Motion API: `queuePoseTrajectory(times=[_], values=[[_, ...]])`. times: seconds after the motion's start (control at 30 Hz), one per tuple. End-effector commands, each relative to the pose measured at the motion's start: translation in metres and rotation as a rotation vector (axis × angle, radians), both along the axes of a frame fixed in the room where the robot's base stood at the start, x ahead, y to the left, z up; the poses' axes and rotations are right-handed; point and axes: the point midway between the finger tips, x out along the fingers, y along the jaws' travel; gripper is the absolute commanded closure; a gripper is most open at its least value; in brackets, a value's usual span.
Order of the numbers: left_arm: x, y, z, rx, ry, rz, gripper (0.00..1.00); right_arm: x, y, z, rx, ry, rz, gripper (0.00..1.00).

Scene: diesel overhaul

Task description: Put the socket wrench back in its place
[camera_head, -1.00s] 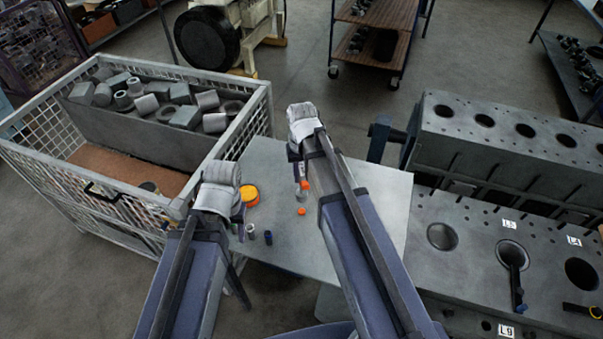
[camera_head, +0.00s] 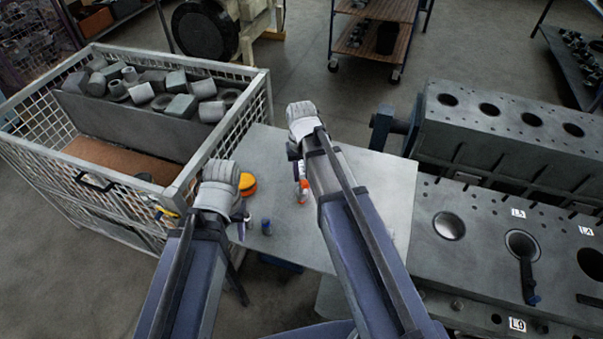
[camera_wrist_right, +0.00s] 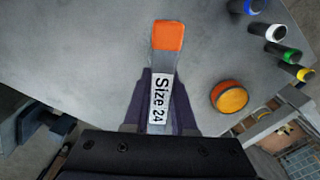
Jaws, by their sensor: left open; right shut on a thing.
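The lower part of the wrench is hidden by the gripper.
An orange round tin (camera_head: 248,184) and several colour-tipped tools, one blue-tipped (camera_wrist_right: 248,6), are on the table. A wire bin (camera_head: 70,185) of metal parts stands left. A drilled engine block (camera_head: 480,210) stands right, with a black blue-ended tool (camera_head: 527,275) at a hole.

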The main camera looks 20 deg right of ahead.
Motion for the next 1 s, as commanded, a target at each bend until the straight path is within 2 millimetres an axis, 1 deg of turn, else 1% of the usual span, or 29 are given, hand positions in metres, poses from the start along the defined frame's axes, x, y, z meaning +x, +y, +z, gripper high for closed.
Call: queuePoseTrajectory(times=[0.27,0.97,1.0], values=[[0.000,0.000,-0.001,0.000,0.000,0.000,0.48,0.000,0.000,-0.001,0.000,0.000,0.000,1.00],[0.000,0.000,-0.025,0.000,0.000,0.000,0.48,0.000,0.000,-0.025,0.000,0.000,0.000,1.00],[0.000,0.000,-0.023,0.000,0.000,0.000,0.48,0.000,0.000,-0.023,0.000,0.000,0.000,0.71]])
